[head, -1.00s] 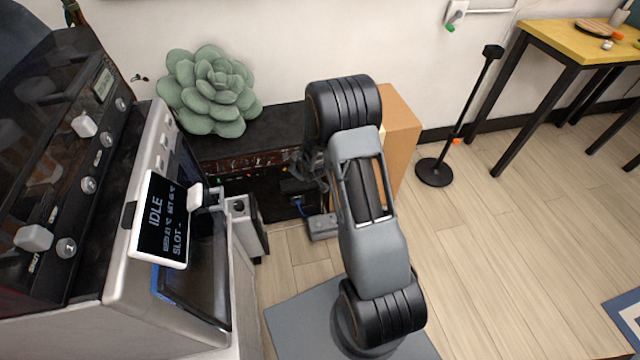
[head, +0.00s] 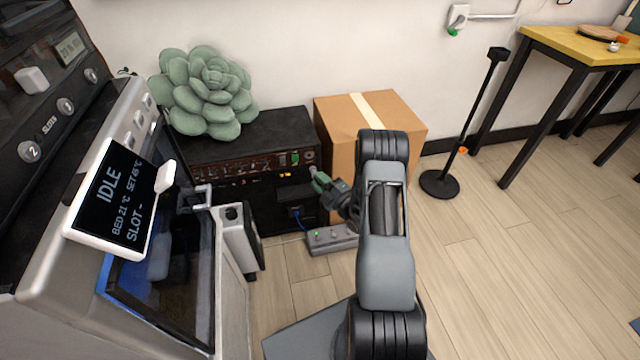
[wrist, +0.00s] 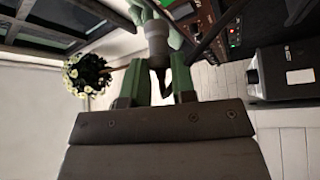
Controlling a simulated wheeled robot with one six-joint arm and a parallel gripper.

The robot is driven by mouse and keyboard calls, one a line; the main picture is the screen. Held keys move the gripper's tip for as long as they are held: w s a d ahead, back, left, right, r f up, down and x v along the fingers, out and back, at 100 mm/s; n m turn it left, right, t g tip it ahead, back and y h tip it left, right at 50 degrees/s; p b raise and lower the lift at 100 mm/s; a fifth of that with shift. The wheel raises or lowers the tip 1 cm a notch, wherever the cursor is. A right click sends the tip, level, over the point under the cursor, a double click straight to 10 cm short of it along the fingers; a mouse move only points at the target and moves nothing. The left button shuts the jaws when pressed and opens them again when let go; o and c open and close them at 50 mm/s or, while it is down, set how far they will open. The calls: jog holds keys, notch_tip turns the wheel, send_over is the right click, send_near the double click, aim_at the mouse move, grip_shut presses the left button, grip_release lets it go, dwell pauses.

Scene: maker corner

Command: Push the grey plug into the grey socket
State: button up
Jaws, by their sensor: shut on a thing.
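My gripper (head: 322,183) is shut on the grey plug (head: 313,171), in front of the right end of a black amplifier-like box (head: 262,200). In the wrist view the grey plug (wrist: 158,32) sticks out beyond the two green fingers. A small round grey fitting (head: 309,155) at the right end of the box's control strip looks like the grey socket. The plug's tip is close to it, slightly below in the head view. I cannot tell whether they touch. The socket is not clear in the wrist view.
A cardboard box (head: 370,110) stands just right of the black box. A grey power strip (head: 332,240) lies on the floor below. A green succulent (head: 205,95) sits on top. The machine with the IDLE screen (head: 118,200) fills the left.

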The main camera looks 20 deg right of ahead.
jog(key=shift+w+d+b, duration=0.15)
jog(key=shift+w+d, duration=0.05)
jog(key=shift+w, duration=0.75)
jog(key=shift+w+d+b, duration=0.1)
jog(key=shift+w+d, duration=0.05)
jog(key=shift+w, duration=0.8)
jog(key=shift+w+d+b, duration=0.15)
jog(key=shift+w+d, duration=0.05)
jog(key=shift+w, duration=0.75)
jog(key=shift+d+b, duration=0.2)
jog(key=shift+b, duration=0.2)
jog(key=shift+b, duration=0.7)
dwell(0.5)
jog(key=shift+w+b, duration=0.4)
jog(key=shift+w, duration=0.1)
dwell(0.5)
jog(key=o, duration=0.9)
jog(key=shift+d, duration=0.1)
jog(key=shift+o, duration=0.2)
